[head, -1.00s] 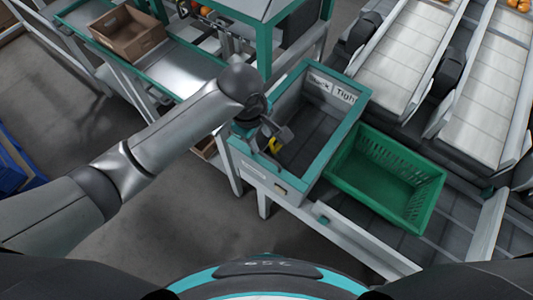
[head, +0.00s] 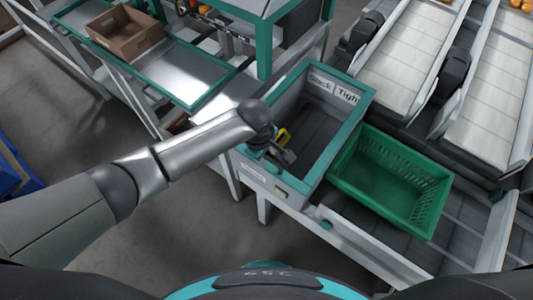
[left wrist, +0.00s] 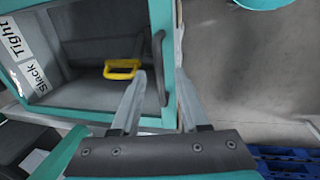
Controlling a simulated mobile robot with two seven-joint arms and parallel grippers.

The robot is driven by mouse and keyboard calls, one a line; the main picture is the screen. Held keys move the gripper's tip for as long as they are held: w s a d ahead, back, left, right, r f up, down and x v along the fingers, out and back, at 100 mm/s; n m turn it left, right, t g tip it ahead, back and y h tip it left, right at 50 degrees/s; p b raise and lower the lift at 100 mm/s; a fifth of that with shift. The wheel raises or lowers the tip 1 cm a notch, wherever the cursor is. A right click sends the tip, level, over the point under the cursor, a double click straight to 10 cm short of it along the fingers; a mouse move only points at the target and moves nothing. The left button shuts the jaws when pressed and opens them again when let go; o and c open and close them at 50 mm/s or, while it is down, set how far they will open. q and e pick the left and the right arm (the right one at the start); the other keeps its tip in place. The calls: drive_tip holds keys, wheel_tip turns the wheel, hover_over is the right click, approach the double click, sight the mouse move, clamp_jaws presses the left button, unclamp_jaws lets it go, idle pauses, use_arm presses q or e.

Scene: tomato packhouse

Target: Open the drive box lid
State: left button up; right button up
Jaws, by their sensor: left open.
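The drive box (head: 262,177) is a grey box with a teal-framed top (head: 345,130). Its dark inside shows through the frame; I cannot tell whether a clear panel covers it. In the left wrist view a dark bar handle (left wrist: 161,68) stands along the near side of the teal frame (left wrist: 160,14). A yellow handle (left wrist: 121,75) shows farther in. My left gripper (left wrist: 160,98) is open and empty, its fingers on either side of the near edge, just short of the dark handle. In the head view it (head: 283,155) is over the box's near left corner. My right gripper is out of view.
Slack and Tight labels (head: 333,87) mark the box's far wall. A green crate (head: 385,205) stands close on its right. A steel bench (head: 160,65) with a cardboard box (head: 125,32) is at the left. Conveyors (head: 400,45) lie behind on the right.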

use_arm(q)
clamp_jaws()
idle(1.4)
